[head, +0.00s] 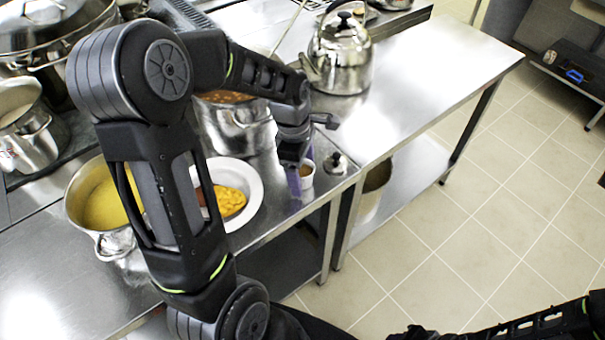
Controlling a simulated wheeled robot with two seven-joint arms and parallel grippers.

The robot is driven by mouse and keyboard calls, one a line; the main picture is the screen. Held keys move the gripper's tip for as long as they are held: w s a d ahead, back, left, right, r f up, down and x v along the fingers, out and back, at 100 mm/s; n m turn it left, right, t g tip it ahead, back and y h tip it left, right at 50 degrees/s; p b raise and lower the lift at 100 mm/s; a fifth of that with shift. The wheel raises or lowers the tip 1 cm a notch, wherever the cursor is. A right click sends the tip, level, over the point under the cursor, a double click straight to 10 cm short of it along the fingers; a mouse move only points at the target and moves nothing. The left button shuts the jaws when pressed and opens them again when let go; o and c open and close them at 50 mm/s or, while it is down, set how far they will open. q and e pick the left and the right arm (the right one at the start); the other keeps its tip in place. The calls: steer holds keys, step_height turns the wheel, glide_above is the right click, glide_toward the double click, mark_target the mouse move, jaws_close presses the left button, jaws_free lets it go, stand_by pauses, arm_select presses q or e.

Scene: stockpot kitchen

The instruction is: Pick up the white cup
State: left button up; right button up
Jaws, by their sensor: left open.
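The white cup (307,179) is small, with brown contents, and stands near the front right corner of the steel counter. My left gripper (291,165) comes down from above, is open, and is at the cup's left side. The gripper partly covers the cup, so I cannot tell whether it touches the cup or whether the cup is between the fingers. Part of my right arm shows at the bottom right; its gripper is outside the picture.
A white plate (253,209) with yellow food lies left of the cup. A small metal lidded object (336,163) stands close on its right. A pot of red food (238,128), a pot of yellow food (97,204) and a kettle (341,58) stand around. The right table (430,75) is mostly clear.

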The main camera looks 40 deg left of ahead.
arm_select(q)
steer(key=shift+c, duration=0.5)
steer(key=c, duration=1.5)
steer(key=shift+c, duration=0.2)
step_height(320, 180, up, 10)
steer(key=b, duration=0.1)
